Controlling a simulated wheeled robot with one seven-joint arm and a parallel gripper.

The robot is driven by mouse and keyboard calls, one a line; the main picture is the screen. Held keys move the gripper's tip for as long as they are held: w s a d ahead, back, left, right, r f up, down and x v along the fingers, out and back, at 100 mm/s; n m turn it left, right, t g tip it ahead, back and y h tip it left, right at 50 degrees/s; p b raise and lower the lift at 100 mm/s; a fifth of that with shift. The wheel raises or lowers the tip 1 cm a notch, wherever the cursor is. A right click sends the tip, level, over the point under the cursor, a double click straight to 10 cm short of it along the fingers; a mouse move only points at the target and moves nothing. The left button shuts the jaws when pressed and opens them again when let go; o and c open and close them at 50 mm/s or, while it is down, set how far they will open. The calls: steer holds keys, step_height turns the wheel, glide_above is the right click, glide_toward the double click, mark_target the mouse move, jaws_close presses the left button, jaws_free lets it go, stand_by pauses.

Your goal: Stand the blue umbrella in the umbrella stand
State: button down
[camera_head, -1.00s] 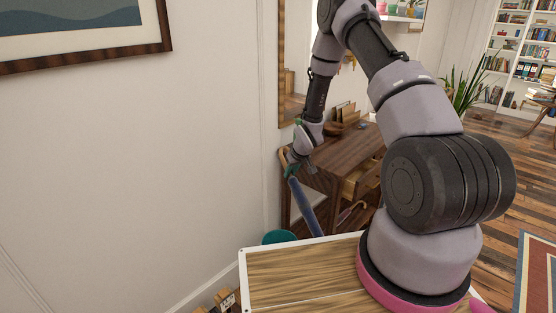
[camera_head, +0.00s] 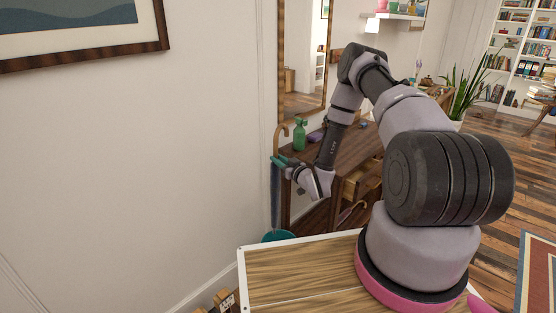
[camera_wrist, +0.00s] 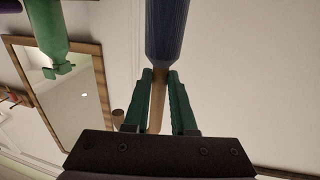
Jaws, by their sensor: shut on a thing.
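The blue umbrella (camera_head: 275,197) hangs upright near the wall, its tan hooked handle (camera_head: 283,133) at the top. My gripper (camera_head: 279,161) has its green fingers shut on the umbrella's wooden shaft, just by the blue canopy. The wrist view shows the fingers (camera_wrist: 158,100) on either side of the shaft, with the blue canopy (camera_wrist: 167,30) beyond them. The teal umbrella stand (camera_head: 279,236) is on the floor below the umbrella, partly hidden by the wooden top in front. The umbrella's lower end meets the stand in the picture; I cannot tell whether it is inside.
A wooden desk (camera_head: 352,150) with an open drawer (camera_head: 358,185) stands right of the umbrella. A green spray bottle (camera_head: 300,135) is on it, close to my gripper. A mirror (camera_head: 303,60) hangs behind. The wall (camera_head: 200,150) is close on the left.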

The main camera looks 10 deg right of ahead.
steer(key=shift+f, duration=14.3)
steer(key=c, duration=0.7)
jaws_free()
steer(key=shift+o, duration=0.2)
glide_toward(277, 213)
steer(key=s, duration=0.2)
steer(key=shift+w+d, duration=0.2)
steer(key=shift+d, duration=0.15)
